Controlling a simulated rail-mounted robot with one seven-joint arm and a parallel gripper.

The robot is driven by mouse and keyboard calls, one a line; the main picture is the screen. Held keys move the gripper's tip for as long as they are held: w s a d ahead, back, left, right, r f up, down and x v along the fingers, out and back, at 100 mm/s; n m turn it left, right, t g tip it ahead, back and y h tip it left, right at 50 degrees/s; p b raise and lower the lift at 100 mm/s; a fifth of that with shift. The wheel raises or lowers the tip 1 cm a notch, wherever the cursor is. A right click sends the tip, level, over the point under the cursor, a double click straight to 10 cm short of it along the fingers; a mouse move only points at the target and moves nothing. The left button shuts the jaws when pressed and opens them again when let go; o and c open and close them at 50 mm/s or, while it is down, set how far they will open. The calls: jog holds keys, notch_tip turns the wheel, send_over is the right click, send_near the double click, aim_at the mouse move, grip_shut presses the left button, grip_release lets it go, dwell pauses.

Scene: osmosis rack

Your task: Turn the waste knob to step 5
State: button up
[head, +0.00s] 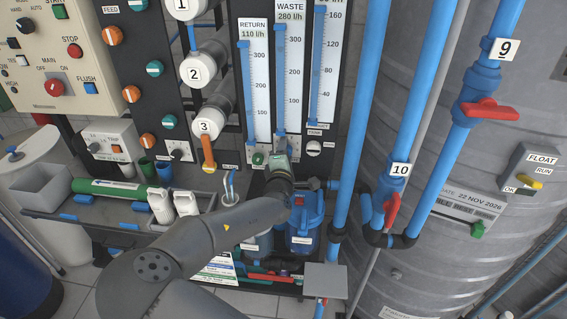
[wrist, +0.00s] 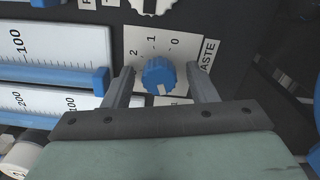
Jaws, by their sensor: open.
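The waste knob (wrist: 159,75) is blue and ridged, on a pale plate (wrist: 190,47) marked 2, 1, 0 and WASTE in the wrist view. A white mark shows on the knob's lower edge; which step it points at cannot be told, as the gripper covers part of the plate. My gripper (wrist: 160,71) is open, with one finger on each side of the knob and a visible gap to each. In the head view my gripper (head: 280,163) is at the foot of the WASTE gauge (head: 289,75) and hides the knob.
A green knob (head: 258,159) sits left of my gripper and a white knob (head: 313,148) to its right. The RETURN gauge (head: 254,85) is close by. Blue pipes (head: 368,110) with red valve handles stand at the right. A blue housing (head: 306,222) is below.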

jog(key=s+a+p, duration=0.1)
jog(key=s+p, duration=0.1)
jog(key=s, duration=1.5)
jog(key=shift+s+p, duration=0.15)
jog(key=shift+p, duration=0.2)
